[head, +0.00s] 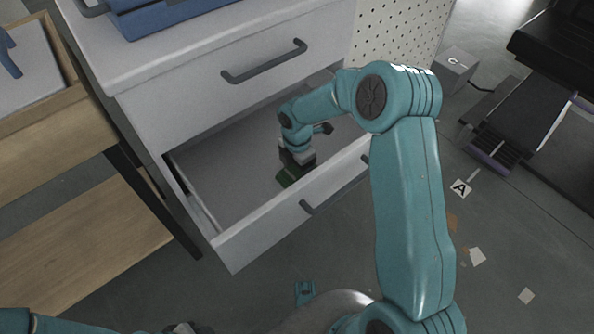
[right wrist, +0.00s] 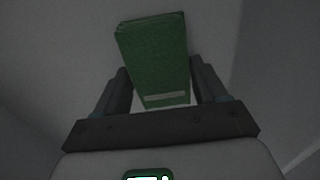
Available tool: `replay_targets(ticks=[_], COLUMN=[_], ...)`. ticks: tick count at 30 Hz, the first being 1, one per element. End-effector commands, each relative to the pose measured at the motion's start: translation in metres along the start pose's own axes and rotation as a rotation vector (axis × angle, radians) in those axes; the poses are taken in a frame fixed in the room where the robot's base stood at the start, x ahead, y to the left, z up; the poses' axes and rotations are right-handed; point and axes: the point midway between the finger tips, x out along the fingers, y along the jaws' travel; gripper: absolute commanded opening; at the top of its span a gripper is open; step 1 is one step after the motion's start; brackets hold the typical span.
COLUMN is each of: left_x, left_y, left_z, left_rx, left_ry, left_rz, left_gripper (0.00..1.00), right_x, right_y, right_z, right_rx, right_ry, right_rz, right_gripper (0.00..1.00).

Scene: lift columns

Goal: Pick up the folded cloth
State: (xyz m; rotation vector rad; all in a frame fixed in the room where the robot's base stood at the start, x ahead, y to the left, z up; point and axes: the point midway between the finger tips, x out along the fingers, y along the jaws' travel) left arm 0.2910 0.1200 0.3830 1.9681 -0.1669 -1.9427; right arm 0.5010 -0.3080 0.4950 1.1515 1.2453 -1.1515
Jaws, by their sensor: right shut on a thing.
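The folded cloth is green; in the head view the cloth (head: 287,177) shows as a small dark green patch inside the open drawer (head: 225,190). In the right wrist view the cloth (right wrist: 155,58) stands out between the two fingers, with a pale strip near its lower edge. My right gripper (head: 292,168) reaches down into the drawer, and its fingers (right wrist: 160,88) are shut on the cloth. Whether the cloth touches the drawer floor I cannot tell. At the lower left of the head view part of my left arm shows, but its fingers cannot be made out.
The drawer's front panel with its handle (head: 335,190) stands between my base and the cloth. A closed drawer with a handle (head: 264,62) is above. A wooden bench (head: 75,140) stands at left. A grey box (head: 454,68) and scraps lie on the floor at right.

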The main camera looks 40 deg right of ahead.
Motion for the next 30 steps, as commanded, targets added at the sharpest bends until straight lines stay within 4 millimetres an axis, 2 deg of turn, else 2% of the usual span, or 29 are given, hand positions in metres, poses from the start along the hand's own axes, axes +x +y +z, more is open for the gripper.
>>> replay_targets(ticks=[4,7,11,18,21,24,30], left_x=[-0.003,-0.009,-0.022,-0.045,-0.051,-0.056,-0.06], left_y=[0.001,0.004,0.008,0.016,0.019,0.021,0.022], left_z=[0.0,0.0,0.001,0.001,0.001,0.002,0.002], left_rx=[0.0,0.0,0.001,0.001,0.001,0.001,0.001], left_ry=[0.0,-0.001,-0.001,-0.001,-0.001,-0.001,-0.001], left_rz=[0.0,0.0,0.0,0.0,0.0,0.0,0.0], left_gripper=[0.39,0.39,0.39,0.39,0.39,0.39,0.39], right_x=[-0.007,-0.024,-0.06,-0.136,-0.161,-0.18,-0.199], right_y=[0.0,0.001,0.001,0.001,0.001,0.0,0.0], right_z=[0.0,0.0,0.0,0.0,0.0,0.0,0.0], right_rx=[0.0,-0.001,0.001,0.0,0.0,0.0,0.0], right_ry=[-0.001,-0.002,-0.001,-0.002,0.0,-0.001,0.0], right_rz=[0.002,0.004,0.005,0.005,0.004,0.003,0.002], right_gripper=[0.42,0.42,0.42,0.42,0.42,0.42,0.42])
